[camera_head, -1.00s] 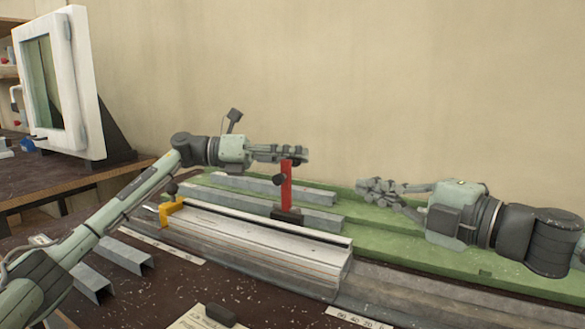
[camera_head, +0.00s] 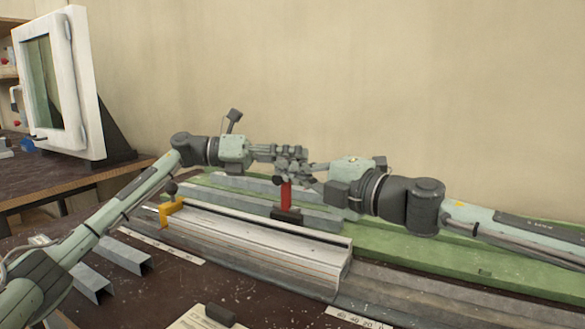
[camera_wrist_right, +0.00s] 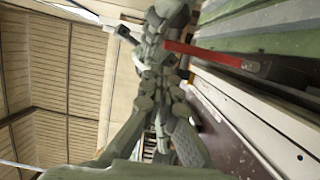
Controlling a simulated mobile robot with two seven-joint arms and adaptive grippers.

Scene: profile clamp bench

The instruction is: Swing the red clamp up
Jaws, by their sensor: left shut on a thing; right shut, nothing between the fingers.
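The red clamp (camera_head: 286,196) stands upright on its dark base (camera_head: 287,214) at the back edge of the pale profile (camera_head: 255,235). My left gripper (camera_head: 287,153) is shut on the clamp's upper end, coming from the left. My right gripper (camera_head: 303,170) is shut and empty. Its fingers are right beside the left fingers and hide the clamp's top in the head view. I cannot tell whether they touch. In the right wrist view the red clamp (camera_wrist_right: 215,55) runs sideways to the left gripper's fingers (camera_wrist_right: 172,50), ahead of my right fingers (camera_wrist_right: 165,120).
A yellow clamp (camera_head: 171,211) sits at the profile's left end. Grey channel pieces (camera_head: 260,185) lie behind on the green bed (camera_head: 440,265). More channels (camera_head: 125,257) lie front left. A white-framed window (camera_head: 85,80) stands at the far left.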

